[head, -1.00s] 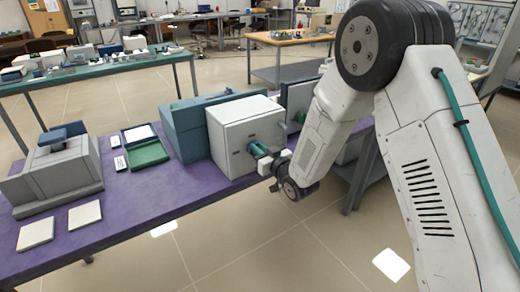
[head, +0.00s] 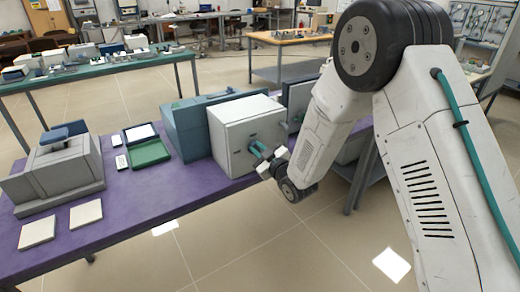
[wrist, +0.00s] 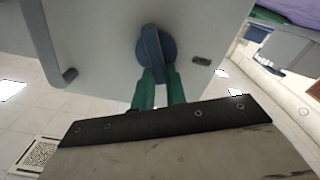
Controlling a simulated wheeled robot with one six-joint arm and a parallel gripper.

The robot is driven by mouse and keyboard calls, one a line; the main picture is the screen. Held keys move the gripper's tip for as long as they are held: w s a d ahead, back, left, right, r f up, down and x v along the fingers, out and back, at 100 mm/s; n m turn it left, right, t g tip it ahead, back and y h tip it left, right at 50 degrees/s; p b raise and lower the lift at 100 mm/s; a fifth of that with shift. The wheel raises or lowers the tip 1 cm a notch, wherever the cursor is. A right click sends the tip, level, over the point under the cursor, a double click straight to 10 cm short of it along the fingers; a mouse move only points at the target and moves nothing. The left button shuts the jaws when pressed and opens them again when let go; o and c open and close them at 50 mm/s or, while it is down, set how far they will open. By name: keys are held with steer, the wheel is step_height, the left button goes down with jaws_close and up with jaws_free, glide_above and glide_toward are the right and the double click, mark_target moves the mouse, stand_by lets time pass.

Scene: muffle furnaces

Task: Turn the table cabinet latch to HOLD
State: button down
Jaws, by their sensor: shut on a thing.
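The table cabinet (head: 243,133) is a white box with a blue-grey body behind it, standing on the purple table top. Its latch (wrist: 152,47) is a dark blue round knob with a raised bar, in the upper middle of the wrist view. My gripper (wrist: 158,76) has green fingers, shut on the lower part of the latch bar. In the head view my gripper (head: 262,153) reaches the cabinet's front face from the right. The bar looks nearly upright in the wrist view, leaning slightly. No HOLD marking is readable.
A bar handle (wrist: 60,60) is at the left of the cabinet face in the wrist view. On the purple table (head: 150,205) are a green tray (head: 149,153), a grey device (head: 55,170) and two pale tiles (head: 86,213). Open floor lies in front of the table.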

steer(key=n, duration=0.4)
steer(key=f+n, duration=0.1)
steer(key=n, duration=0.3)
steer(key=a+n, duration=0.1)
steer(key=n, duration=0.3)
steer(key=shift+s+f+n, duration=0.3)
steer(key=shift+f, duration=0.1)
stand_by(0.3)
steer(key=c, duration=1.4)
jaws_free()
steer(key=shift+c, duration=0.2)
steer(key=v, duration=0.7)
steer(key=shift+s+d, duration=0.25)
steer(key=shift+s, duration=0.1)
